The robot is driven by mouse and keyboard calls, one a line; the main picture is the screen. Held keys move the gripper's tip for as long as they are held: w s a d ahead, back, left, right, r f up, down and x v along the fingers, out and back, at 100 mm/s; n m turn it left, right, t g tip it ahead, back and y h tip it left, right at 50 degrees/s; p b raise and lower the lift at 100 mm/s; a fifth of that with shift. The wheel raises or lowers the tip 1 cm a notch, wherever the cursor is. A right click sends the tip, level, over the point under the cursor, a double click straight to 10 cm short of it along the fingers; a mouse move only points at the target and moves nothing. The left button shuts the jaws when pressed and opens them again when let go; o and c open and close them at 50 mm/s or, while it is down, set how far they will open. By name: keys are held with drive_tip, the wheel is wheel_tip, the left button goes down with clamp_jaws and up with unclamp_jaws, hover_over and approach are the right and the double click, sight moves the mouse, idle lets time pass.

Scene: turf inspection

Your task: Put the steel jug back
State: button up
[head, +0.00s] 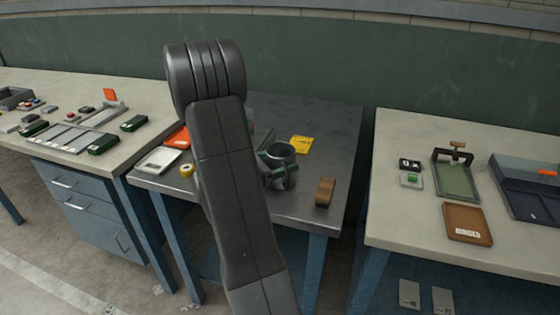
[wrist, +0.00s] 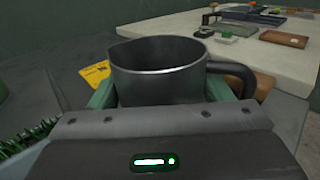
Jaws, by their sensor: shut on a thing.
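The steel jug (wrist: 160,75) is a dark grey open vessel with a spout lip at its left and a handle at its right in the wrist view. My gripper (wrist: 165,100) is shut on it, with a green finger on each side of the body. In the head view the jug (head: 283,172) is over the front of the dark metal middle table (head: 335,130). It looks upright. I cannot tell whether its base touches the tabletop. My arm hides part of the table to its left.
A brown wooden block (head: 325,191) stands right of the jug, near the front edge. A yellow note (head: 302,144) lies behind it. A yellow tape roll (head: 187,170) and a pale device (head: 159,160) are at the left. A gap separates the right bench (head: 400,220).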

drive_tip(key=o, duration=1.4)
drive_tip(key=shift+f, duration=0.1)
drive_tip(key=shift+c, duration=0.2)
drive_tip(key=v, duration=1.4)
drive_tip(key=shift+w+f, duration=0.1)
drive_tip(key=shift+w, duration=0.1)
